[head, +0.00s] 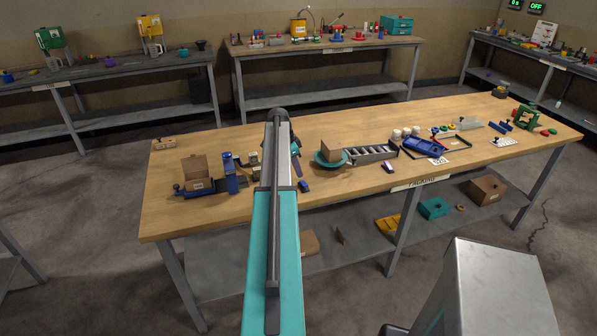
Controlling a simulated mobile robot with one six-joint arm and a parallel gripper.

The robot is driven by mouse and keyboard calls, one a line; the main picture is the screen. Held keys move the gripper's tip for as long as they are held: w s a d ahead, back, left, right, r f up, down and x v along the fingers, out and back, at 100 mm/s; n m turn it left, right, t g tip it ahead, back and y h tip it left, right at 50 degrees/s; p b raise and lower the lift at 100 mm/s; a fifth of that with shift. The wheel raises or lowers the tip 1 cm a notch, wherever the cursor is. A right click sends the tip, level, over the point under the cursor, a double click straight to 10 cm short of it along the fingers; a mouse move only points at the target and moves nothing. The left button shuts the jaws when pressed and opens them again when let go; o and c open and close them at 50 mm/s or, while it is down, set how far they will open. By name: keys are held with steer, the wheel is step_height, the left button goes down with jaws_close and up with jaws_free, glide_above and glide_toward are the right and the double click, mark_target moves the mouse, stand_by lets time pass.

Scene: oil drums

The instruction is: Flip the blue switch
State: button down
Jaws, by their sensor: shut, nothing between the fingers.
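My arm reaches forward up the middle of the head view and covers part of the wooden workbench (215,140). Its far end is hidden behind its own links, and I cannot make out my gripper. I cannot tell for sure which thing is the blue switch. A small dark blue piece (305,185) lies on the bench just right of my arm. A blue upright device (231,176) stands left of my arm. A small dark purple and white piece (388,167) lies farther right, near the front edge.
A brown box on a blue stand (196,171) is at the bench's left. A teal dish (329,163), a grey slotted tray (370,153) and a blue tray (423,148) are right of my arm. The bench's front left corner is clear. A green OFF display (565,6) hangs on the wall.

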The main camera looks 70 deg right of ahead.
steer(key=shift+r, duration=0.15)
steer(key=d+b+v, duration=0.2)
steer(key=v, duration=1.1)
steer(key=shift+w+d+r, duration=0.25)
steer(key=shift+w+d, duration=0.15)
steer(key=shift+d, duration=0.05)
